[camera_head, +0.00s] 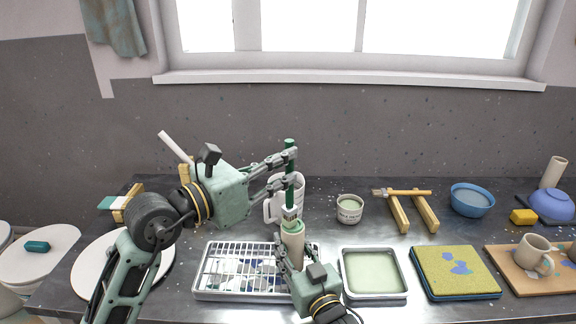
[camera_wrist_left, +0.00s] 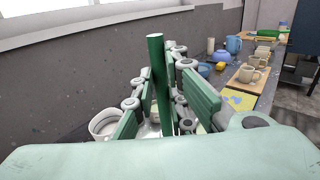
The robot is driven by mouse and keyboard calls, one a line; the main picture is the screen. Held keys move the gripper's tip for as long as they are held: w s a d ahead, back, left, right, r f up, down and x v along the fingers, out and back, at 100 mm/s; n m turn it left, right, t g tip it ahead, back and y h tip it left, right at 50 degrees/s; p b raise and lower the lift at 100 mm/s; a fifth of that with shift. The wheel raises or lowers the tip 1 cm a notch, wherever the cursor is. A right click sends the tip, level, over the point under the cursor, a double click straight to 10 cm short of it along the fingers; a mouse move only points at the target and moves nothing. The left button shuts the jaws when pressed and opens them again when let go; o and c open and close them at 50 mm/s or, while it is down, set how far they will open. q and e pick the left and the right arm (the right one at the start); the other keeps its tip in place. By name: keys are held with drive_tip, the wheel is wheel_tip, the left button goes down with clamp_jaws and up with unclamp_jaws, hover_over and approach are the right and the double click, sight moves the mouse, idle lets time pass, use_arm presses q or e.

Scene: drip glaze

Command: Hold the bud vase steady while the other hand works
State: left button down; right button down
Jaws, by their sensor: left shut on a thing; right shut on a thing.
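The bud vase (camera_head: 293,254) is pale cream-green, narrow and upright, in the front middle of the head view. My right gripper (camera_head: 288,262) is shut on it from the front, and hides part of its lower body. My left gripper (camera_head: 288,168) is above, shut on the green handle of a brush (camera_head: 289,192) that stands upright, its pale ferrule and bristles down at the vase's top. I cannot tell whether the bristles touch the vase. In the left wrist view the green handle (camera_wrist_left: 157,68) rises between the finger pads of my left gripper (camera_wrist_left: 158,95).
A white jug (camera_head: 271,209) stands close behind the brush. A wire-rack tray (camera_head: 215,262) lies left of the vase, a glaze tray (camera_head: 374,296) right. Further right are a glaze cup (camera_head: 350,213), wooden rests (camera_head: 425,212), a blue bowl (camera_head: 473,207) and a sponge pad (camera_head: 430,262).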

use_arm(q)
drive_tip(key=shift+w+d, duration=0.15)
drive_tip(key=shift+d, duration=0.65)
drive_tip(key=shift+d, duration=0.1)
drive_tip(key=shift+v, duration=1.15)
drive_tip(key=d, duration=0.2)
drive_tip(key=shift+w+d, duration=0.25)
drive_tip(key=shift+d, duration=0.1)
idle(0.7)
